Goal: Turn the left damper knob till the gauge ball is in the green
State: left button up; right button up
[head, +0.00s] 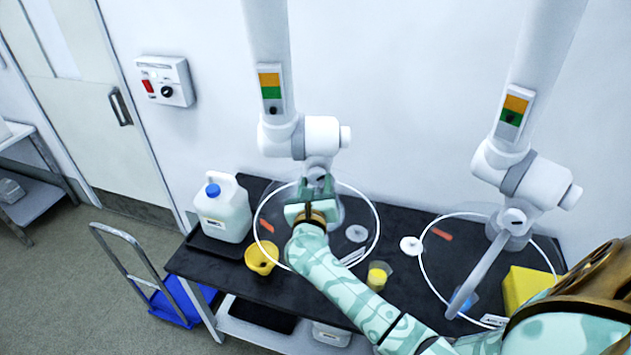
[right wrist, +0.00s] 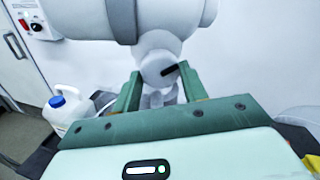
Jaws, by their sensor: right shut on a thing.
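The left extraction arm's damper knob (right wrist: 153,64) is round and white with a black pointer mark, which slants up to the right in the wrist view. My right gripper (right wrist: 159,74) is shut on it, one green finger at each side. In the head view my right gripper (head: 319,183) is at the left arm's lower joint and hides most of the knob. The left gauge (head: 271,93) has an orange band over a green one. Its dark ball (head: 272,110) sits at the bottom, below the green band. My left gripper is not in view.
The right extraction arm (head: 525,172) has a similar gauge (head: 513,110), its ball within the green. The black table (head: 340,295) holds a white jug (head: 222,215), a yellow bowl (head: 261,258), a yellow-filled cup (head: 378,276) and a yellow box (head: 525,288). A trolley (head: 175,300) stands left.

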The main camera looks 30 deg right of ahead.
jog(key=shift+n, duration=0.8)
jog(key=o, duration=1)
jog(key=shift+c, duration=0.2)
jog(key=shift+s+a, duration=0.25)
jog(key=p+v, duration=0.1)
jog(key=v, duration=1.4)
jog(key=shift+s, duration=0.3)
